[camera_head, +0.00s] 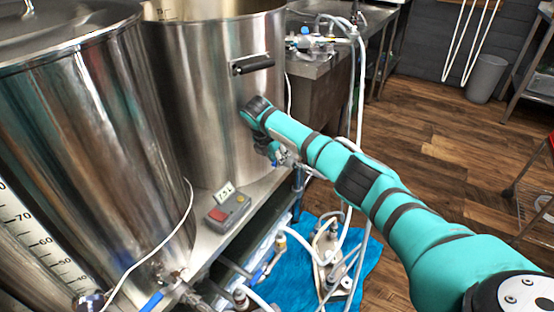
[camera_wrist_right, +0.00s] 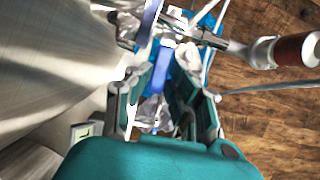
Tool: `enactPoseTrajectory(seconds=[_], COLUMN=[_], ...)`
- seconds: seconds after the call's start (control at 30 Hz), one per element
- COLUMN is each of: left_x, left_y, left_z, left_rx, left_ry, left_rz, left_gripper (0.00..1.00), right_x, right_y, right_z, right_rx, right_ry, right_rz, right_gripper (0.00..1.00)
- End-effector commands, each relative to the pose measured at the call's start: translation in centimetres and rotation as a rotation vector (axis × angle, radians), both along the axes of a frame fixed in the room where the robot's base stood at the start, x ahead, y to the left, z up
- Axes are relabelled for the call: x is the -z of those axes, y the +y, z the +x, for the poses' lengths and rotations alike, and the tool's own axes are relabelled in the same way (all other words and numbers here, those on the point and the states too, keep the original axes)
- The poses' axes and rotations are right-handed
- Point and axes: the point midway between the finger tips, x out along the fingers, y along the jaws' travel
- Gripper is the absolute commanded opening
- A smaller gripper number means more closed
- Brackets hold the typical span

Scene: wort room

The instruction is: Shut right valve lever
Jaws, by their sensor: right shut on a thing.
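My right gripper (camera_head: 284,158) is at the lower front of the right steel kettle (camera_head: 225,110), with its arm coming in from the right. In the right wrist view my right gripper (camera_wrist_right: 162,88) has its two fingers on either side of a blue valve lever (camera_wrist_right: 162,66) and is shut on it. The lever points down between the fingers, and the valve body is partly hidden by them. In the head view the gripper and wrist hide this lever. My left gripper is not in view.
The left steel kettle (camera_head: 90,130) has a blue-handled valve (camera_head: 153,299) at its base. A grey control box (camera_head: 229,208) sits on the stand's ledge. Hoses and a pump (camera_head: 326,243) are below, over a blue cloth (camera_head: 288,287).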

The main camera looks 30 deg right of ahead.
Motion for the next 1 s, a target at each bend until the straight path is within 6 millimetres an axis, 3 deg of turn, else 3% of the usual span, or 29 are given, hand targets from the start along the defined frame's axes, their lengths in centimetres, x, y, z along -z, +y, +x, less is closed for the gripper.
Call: enactPoseTrajectory(seconds=[0.3, 0.33, 0.5, 0.8, 1.0], left_x=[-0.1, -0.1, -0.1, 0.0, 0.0], left_y=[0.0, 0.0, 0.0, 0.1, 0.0], left_z=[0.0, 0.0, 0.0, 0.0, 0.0], left_rx=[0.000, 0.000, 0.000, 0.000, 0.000], left_ry=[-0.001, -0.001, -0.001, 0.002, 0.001], left_rz=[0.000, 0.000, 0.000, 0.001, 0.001], left_gripper=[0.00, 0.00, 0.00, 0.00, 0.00], right_x=[-0.2, -0.2, -0.2, -0.3, -2.9], right_y=[0.0, 0.0, 0.0, 0.1, 1.0], right_z=[0.2, 0.2, 0.1, 0.1, -0.4], right_rx=[0.006, 0.006, 0.005, 0.003, 0.000], right_ry=[-0.008, -0.008, -0.006, -0.004, -0.008], right_rz=[0.004, 0.004, 0.004, 0.002, 0.001], right_gripper=[0.00, 0.19, 0.40, 0.40, 0.40])
